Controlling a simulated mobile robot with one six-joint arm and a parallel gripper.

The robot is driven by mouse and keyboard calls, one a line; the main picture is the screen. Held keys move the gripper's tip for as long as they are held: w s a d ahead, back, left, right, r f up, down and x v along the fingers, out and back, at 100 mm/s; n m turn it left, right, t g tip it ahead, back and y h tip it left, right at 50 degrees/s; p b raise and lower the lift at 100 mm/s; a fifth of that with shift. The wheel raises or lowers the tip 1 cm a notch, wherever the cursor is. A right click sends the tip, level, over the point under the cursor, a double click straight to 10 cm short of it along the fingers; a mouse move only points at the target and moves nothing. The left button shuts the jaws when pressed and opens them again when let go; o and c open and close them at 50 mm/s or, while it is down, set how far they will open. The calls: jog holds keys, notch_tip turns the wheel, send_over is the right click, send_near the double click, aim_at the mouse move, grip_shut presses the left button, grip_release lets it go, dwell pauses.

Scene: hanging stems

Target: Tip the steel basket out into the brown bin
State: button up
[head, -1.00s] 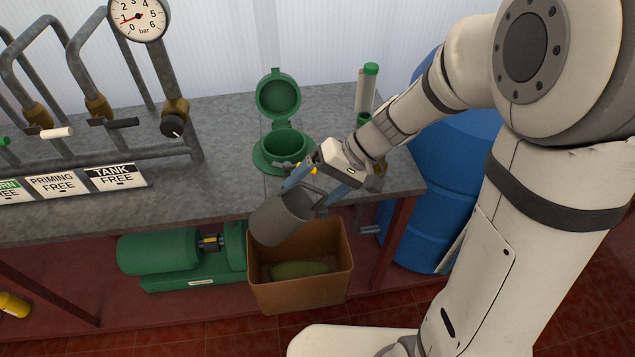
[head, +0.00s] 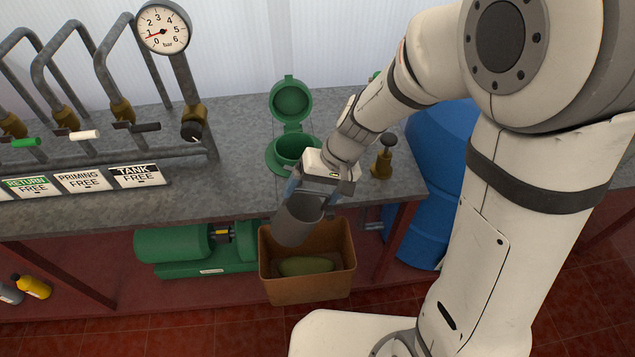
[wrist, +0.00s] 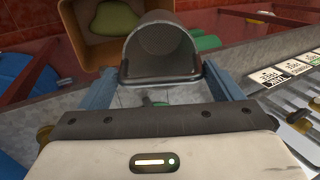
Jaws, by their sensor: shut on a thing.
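The steel basket (head: 297,222) is a grey cylinder held by my gripper (head: 318,193), which is shut on it. It hangs tilted over the left part of the brown bin (head: 308,287), its lower end near the bin's opening. In the wrist view the basket (wrist: 160,48) sits between my gripper's fingers (wrist: 160,88), and I look along its inside, which is grey. The brown bin also shows behind it in the wrist view (wrist: 88,48). A green lump (head: 305,266) lies in the bin.
A green housing (head: 294,148) with its lid (head: 291,101) raised stands on the grey bench (head: 235,180). Left are pipes with valves and a gauge (head: 163,27). A green pump (head: 175,245) sits left of the bin, a blue drum (head: 437,180) to the right.

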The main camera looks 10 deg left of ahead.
aim_at(302, 190)
jog(key=shift+s+a+r+h+p, duration=0.15)
jog(key=shift+a+r+h+p, duration=0.4)
jog(key=shift+p, duration=1.5)
jog(key=shift+a+r+t+h, duration=0.1)
jog(key=shift+a+t+h, duration=0.2)
jog(key=shift+h, duration=0.45)
jog(key=shift+s+a+r+t+h, duration=0.15)
jog(key=shift+a+r+t+h, duration=0.25)
jog(key=shift+r+h, duration=0.35)
jog(key=shift+f, duration=0.1)
